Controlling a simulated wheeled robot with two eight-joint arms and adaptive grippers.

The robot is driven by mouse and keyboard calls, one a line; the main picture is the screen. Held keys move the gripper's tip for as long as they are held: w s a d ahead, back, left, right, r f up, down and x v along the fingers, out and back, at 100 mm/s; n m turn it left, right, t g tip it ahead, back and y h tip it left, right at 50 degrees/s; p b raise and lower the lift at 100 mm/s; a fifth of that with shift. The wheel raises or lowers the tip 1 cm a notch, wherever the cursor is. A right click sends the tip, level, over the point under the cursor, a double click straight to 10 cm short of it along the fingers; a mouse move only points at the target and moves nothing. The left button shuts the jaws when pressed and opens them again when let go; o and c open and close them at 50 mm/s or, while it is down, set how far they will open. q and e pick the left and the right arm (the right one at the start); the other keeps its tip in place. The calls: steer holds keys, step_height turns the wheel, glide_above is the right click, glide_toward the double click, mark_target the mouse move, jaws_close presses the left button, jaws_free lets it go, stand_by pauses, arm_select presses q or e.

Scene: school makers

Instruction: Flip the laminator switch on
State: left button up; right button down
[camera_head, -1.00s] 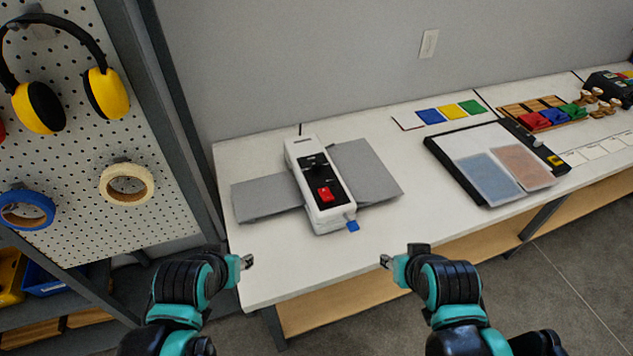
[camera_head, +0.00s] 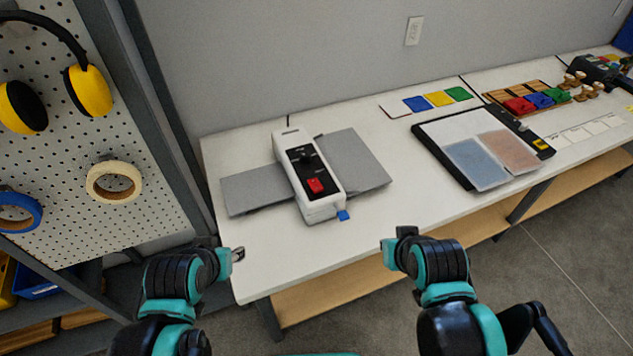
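The laminator (camera_head: 322,207) is a white, narrow machine on the white table, with grey flat trays on both sides. Its dark top panel carries a black knob (camera_head: 305,158) and a red switch (camera_head: 316,185). A blue tab (camera_head: 343,215) sticks out at its front end. Whether the switch is on or off I cannot tell. My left gripper (camera_head: 238,254) is at the table's front left, apart from the laminator; its fingers are small and look close together. My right gripper (camera_head: 386,243) is in front of the table, right of the laminator; its fingers are mostly hidden.
A black-framed board (camera_head: 437,155) with blue and pink sheets lies right of the laminator. Colored cards (camera_head: 440,99) and a wooden rack of blocks (camera_head: 497,99) are farther back. A pegboard (camera_head: 130,150) with earmuffs and tape rolls stands left. Table front is clear.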

steer(key=w+a+r+n+g+p, duration=0.1)
steer(key=w+a+r+p, duration=0.1)
steer(key=w+r+p, duration=0.3)
step_height(320, 180, up, 7)
steer(key=n+g+p, duration=0.3)
steer(key=g+p, duration=0.1)
steer(key=p, duration=0.7)
glide_above(318, 188)
steer(key=s, duration=0.3)
steer(key=shift+w+d+r+y, duration=0.1)
steer(key=shift+w+d+y, duration=0.1)
steer(key=shift+d+y, duration=0.2)
steer(key=shift+t, duration=0.3)
steer(key=b+x, duration=0.1)
steer(key=x, duration=0.3)
steer(key=b+x, duration=0.1)
steer(key=x, duration=0.3)
steer(key=s+b+x, duration=0.1)
steer(key=x, duration=0.3)
steer(key=shift+w+f+b, duration=0.1)
steer(key=shift+f+b, duration=0.2)
steer(key=shift+f, duration=0.1)
steer(key=shift+d+f, duration=0.1)
steer(key=shift+f, duration=0.5)
